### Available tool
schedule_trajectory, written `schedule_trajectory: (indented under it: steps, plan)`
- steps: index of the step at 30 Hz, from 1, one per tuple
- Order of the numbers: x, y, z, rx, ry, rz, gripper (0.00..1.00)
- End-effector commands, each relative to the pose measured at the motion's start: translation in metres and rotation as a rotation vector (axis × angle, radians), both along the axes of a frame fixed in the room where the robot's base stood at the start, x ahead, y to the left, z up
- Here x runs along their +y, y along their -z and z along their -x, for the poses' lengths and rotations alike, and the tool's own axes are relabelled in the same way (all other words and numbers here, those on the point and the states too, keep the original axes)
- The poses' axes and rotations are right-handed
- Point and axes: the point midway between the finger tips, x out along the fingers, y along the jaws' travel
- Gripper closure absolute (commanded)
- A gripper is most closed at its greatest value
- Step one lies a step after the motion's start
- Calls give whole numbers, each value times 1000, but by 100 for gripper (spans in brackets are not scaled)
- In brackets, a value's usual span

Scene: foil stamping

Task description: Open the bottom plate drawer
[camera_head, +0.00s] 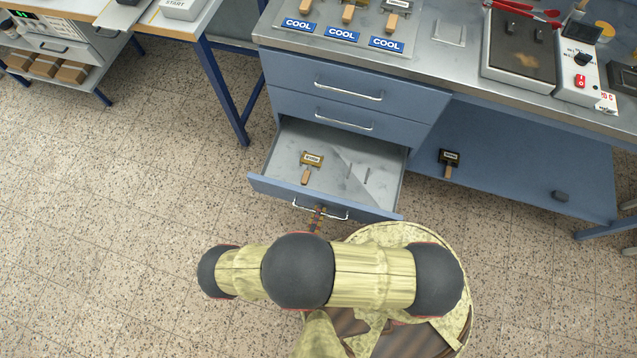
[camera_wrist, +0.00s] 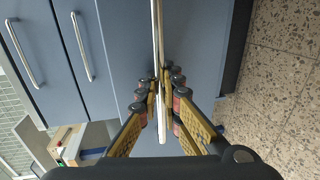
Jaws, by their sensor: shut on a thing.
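The bottom plate drawer (camera_head: 254,185) of the blue cabinet is pulled out in the head view, with its interior in sight. A stamping plate with a wooden handle (camera_head: 311,160) lies inside it, beside a grey divider or sheet. My gripper (camera_wrist: 160,100) is shut on the drawer's bar handle (camera_wrist: 162,127) in the wrist view. In the head view the handle (camera_head: 302,207) shows at the drawer front, and my gripper is mostly hidden behind my arm.
Two shut drawers with bar handles (camera_head: 348,89) (camera_head: 343,121) are above. The worktop (camera_head: 455,71) carries COOL-labelled plates and a hot plate (camera_head: 520,48). Speckled floor (camera_head: 120,200) is clear at left.

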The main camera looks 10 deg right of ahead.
Motion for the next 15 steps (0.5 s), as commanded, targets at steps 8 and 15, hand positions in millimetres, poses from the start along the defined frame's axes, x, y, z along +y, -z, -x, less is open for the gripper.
schedule_trajectory:
  steps: [8, 15]
  plan:
    - [1, 0, 0, 0, 0, -1, 92]
    - [0, 0, 0, 0, 0, -1, 85]
